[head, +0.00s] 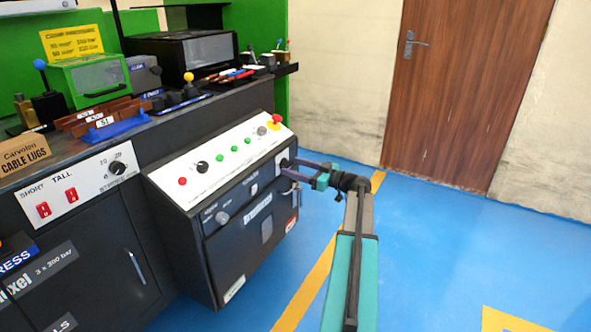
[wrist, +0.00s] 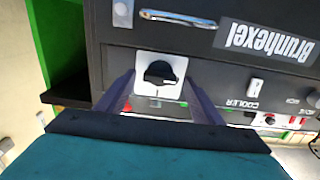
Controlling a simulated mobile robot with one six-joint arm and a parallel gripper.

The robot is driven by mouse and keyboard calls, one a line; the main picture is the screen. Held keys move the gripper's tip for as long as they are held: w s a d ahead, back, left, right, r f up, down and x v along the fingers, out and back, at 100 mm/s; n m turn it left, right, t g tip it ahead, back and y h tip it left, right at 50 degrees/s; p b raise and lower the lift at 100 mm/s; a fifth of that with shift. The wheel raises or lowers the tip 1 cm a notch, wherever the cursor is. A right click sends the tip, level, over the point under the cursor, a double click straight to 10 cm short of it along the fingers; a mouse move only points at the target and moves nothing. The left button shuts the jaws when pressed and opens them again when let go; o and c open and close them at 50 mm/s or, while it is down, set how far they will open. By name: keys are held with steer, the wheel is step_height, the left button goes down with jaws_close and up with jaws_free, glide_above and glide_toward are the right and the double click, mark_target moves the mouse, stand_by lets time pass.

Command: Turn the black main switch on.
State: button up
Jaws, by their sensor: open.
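The black main switch (wrist: 160,72) is a rotary knob on a square white plate, in the middle of the wrist view. In the head view its white plate (head: 281,162) shows at the right end of the machine's front, partly hidden by my gripper (head: 286,169). My gripper is open, and in the wrist view its two dark fingers (wrist: 160,80) reach toward the plate, one on each side of the knob. The knob lies between them and I see no grip on it. I cannot tell how far the fingertips are from the panel.
The sloped white panel (head: 215,165) with coloured buttons and a red emergency stop (head: 276,119) lies beside the switch. A "COOLER" rocker switch (wrist: 255,87) is near my right finger in the wrist view. Blue floor (head: 440,240) is clear to the right.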

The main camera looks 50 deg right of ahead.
steer(key=c, duration=1)
steer(key=shift+c, duration=0.2)
steer(key=shift+m, duration=0.4)
steer(key=m+p, duration=0.2)
steer(key=m, duration=0.1)
steer(key=shift+a+r, duration=0.1)
steer(key=m+p, duration=0.3)
steer(key=m, duration=0.1)
steer(key=shift+m+p, duration=0.3)
steer(key=shift+m, duration=0.1)
steer(key=m+p, duration=0.4)
steer(key=m, duration=0.1)
steer(key=shift+f+m+p, duration=0.2)
steer(key=shift+m+p, duration=1.6)
steer(key=shift+m, duration=0.4)
